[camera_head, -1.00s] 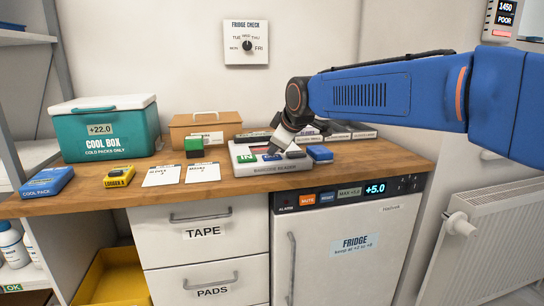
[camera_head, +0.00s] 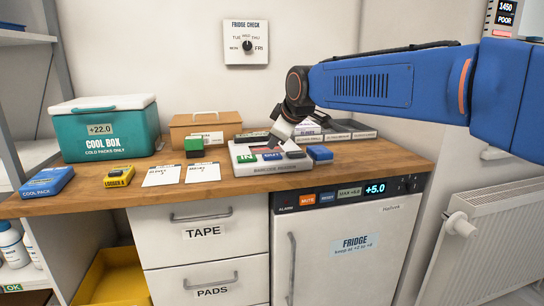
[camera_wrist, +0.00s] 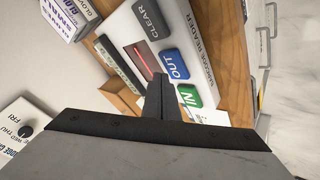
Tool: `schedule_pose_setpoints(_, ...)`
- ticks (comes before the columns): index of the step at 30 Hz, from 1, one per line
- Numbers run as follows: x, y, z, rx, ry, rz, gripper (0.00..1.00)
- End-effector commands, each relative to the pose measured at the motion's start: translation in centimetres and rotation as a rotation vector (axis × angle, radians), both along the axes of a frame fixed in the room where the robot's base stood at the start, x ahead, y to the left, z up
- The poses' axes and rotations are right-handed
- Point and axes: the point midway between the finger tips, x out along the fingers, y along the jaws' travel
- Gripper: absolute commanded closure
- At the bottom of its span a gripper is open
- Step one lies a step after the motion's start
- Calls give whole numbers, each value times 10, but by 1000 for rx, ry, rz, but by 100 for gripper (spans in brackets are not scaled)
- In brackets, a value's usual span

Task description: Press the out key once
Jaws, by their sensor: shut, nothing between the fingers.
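The barcode reader (camera_head: 270,169) is a white box on the wooden counter. It carries a green IN key (camera_head: 247,158), a blue OUT key (camera_head: 273,156) and a dark CLEAR key (camera_head: 295,154). In the wrist view the OUT key (camera_wrist: 174,65) lies between the IN key (camera_wrist: 188,96) and the CLEAR key (camera_wrist: 152,18). My gripper (camera_head: 272,141) is shut and empty, just above and behind the OUT key. In the wrist view its fingertips (camera_wrist: 159,75) appear beside the OUT key, near the reader's window with a red line (camera_wrist: 143,59). The fingers look apart from the key.
A blue block (camera_head: 320,153) sits right of the reader. A green-topped stamp (camera_head: 193,147) and white cards (camera_head: 162,175) lie to the left. A wooden box (camera_head: 205,128) and several labelled boxes (camera_head: 350,133) stand behind. The teal cool box (camera_head: 104,133) is far left.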

Motion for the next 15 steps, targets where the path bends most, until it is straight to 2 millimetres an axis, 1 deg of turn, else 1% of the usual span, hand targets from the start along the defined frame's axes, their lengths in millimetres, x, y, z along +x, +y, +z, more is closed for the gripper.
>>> schedule_pose_setpoints(3, 0, 0, 10, 1, -3, 0, 100)
schedule_pose_setpoints(15, 0, 0, 42, 1, -3, 0, 100)
